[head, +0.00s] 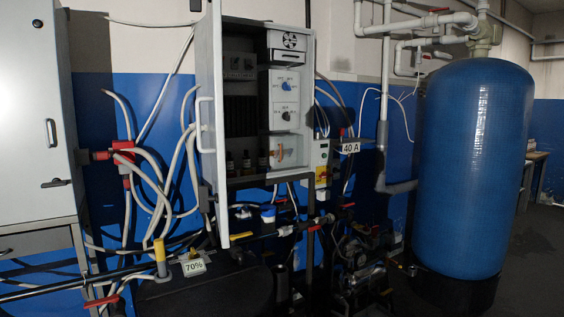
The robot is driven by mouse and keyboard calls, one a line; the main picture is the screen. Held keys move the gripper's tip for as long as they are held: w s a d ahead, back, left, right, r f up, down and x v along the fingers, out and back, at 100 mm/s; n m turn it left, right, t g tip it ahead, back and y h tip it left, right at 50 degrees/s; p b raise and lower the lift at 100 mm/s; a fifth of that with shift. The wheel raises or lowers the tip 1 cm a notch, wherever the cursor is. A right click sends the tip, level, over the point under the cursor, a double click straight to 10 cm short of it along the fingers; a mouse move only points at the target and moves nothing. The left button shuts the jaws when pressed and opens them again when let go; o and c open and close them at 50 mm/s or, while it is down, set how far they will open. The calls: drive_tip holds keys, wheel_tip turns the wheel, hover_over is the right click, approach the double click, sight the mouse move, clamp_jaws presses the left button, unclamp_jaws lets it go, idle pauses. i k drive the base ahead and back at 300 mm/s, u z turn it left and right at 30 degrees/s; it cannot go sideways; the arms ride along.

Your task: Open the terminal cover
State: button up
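A grey wall cabinet (300,60) stands in the middle, with its door (217,160) swung open toward me on the left. A pale bar handle (205,125) is on that door. Inside, a white panel (287,98) carries a blue knob and a black knob. Below it is a small pale box with an orange part (284,151); it may be the terminal cover, but it is too small to tell for certain or to see whether it is open. Small dark bottles (246,161) stand to its left. My gripper is not in view.
A large blue tank (474,165) stands at the right. A grey cabinet (35,110) is at the left. Pipes and a pump (362,272) lie below.

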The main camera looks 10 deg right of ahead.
sight(280, 145)
drive_tip(key=z, duration=1.3)
drive_tip(key=i, duration=1.6)
drive_tip(key=u, duration=0.9)
drive_tip(key=i, duration=1.65)
